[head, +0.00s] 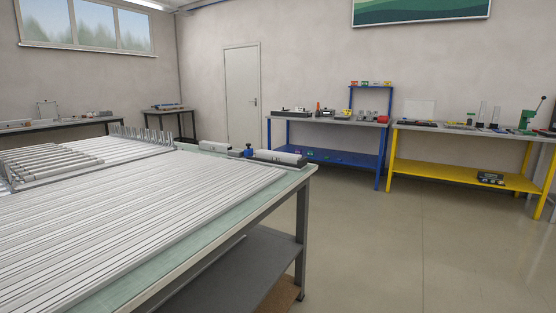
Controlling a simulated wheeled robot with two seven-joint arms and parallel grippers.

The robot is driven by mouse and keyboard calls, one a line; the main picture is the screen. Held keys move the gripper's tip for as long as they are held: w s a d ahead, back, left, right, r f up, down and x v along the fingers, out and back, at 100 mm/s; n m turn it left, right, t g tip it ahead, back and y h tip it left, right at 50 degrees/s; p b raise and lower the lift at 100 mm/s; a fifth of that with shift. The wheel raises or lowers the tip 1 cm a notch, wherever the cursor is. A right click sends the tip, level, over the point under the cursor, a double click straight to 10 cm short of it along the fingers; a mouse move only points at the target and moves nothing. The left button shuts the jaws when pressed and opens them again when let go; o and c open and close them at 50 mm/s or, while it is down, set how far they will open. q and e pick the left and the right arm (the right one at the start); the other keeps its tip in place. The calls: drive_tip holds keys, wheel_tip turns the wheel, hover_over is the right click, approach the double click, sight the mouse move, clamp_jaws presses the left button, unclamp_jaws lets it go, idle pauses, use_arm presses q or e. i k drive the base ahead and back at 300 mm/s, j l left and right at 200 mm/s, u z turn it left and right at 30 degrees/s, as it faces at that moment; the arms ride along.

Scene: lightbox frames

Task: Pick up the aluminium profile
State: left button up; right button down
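Many long silver aluminium profiles (150,210) lie side by side, flat, on the large table at the left. Shorter profile pieces (50,160) lie in a rack or stack at the far left of the same table. Which single profile the task means, I cannot tell. Neither my left nor my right gripper shows in the head view.
A blue workbench (330,157) and a yellow workbench (465,175) stand along the back wall. The floor (400,250) at right is clear.

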sight(266, 154)
drive_tip(key=i+l, duration=0.25)
drive_tip(key=i, duration=0.25)
drive_tip(key=i+l+z, duration=0.1)
drive_tip(key=i+l, duration=0.15)
drive_tip(key=i, duration=0.2)
drive_tip(key=i+l, duration=0.2)
drive_tip(key=i, duration=0.3)
drive_tip(key=i+l+z, duration=0.1)
drive_tip(key=i, duration=0.35)
drive_tip(key=i+l, duration=0.25)
drive_tip(key=i, duration=0.25)
drive_tip(key=l+z, duration=0.05)
